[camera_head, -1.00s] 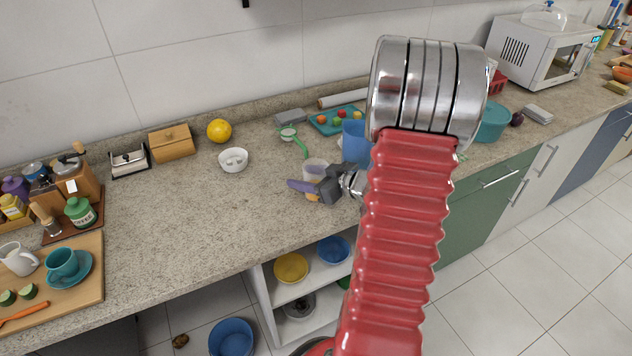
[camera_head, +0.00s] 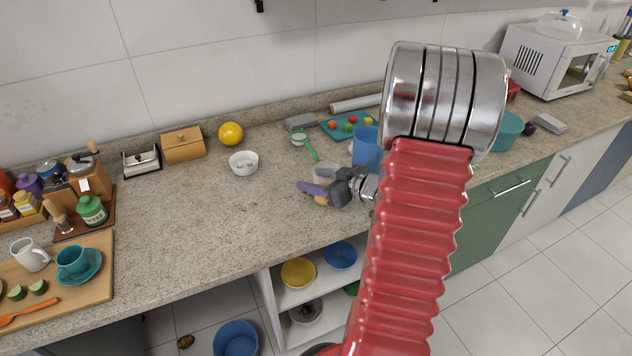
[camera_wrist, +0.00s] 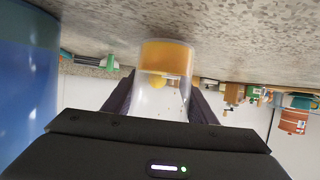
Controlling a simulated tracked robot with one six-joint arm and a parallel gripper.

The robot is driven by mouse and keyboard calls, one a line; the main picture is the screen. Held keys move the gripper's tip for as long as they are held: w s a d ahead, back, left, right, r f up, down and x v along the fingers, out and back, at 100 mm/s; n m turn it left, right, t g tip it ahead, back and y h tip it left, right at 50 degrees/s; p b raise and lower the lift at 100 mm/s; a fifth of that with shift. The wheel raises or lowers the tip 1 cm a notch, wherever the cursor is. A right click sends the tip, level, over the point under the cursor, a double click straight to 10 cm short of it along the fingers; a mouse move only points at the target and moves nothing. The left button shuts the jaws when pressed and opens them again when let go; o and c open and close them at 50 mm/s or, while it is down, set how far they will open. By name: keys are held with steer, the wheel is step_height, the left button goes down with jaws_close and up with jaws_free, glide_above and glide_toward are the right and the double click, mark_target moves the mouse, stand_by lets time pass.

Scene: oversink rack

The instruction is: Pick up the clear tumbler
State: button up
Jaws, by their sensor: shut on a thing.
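The clear tumbler (camera_wrist: 161,97) is see-through, with an orange-yellow layer at its base end, which is at the top of the wrist view. My gripper (camera_wrist: 160,105) is shut on it, with one dark purple finger on each side. In the head view, the tumbler (camera_head: 326,172) shows as a pale shape partly hidden behind my gripper (camera_head: 315,193), over the counter near its front edge. I cannot tell whether its base touches the counter.
A blue container (camera_head: 366,145) stands close behind and right of the tumbler, and fills the left of the wrist view (camera_wrist: 28,80). The counter (camera_head: 200,220) is clear to the left.

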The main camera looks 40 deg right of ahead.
step_height(320, 180, up, 9)
stand_by(1.0)
steer(key=shift+r, duration=0.15)
stand_by(0.5)
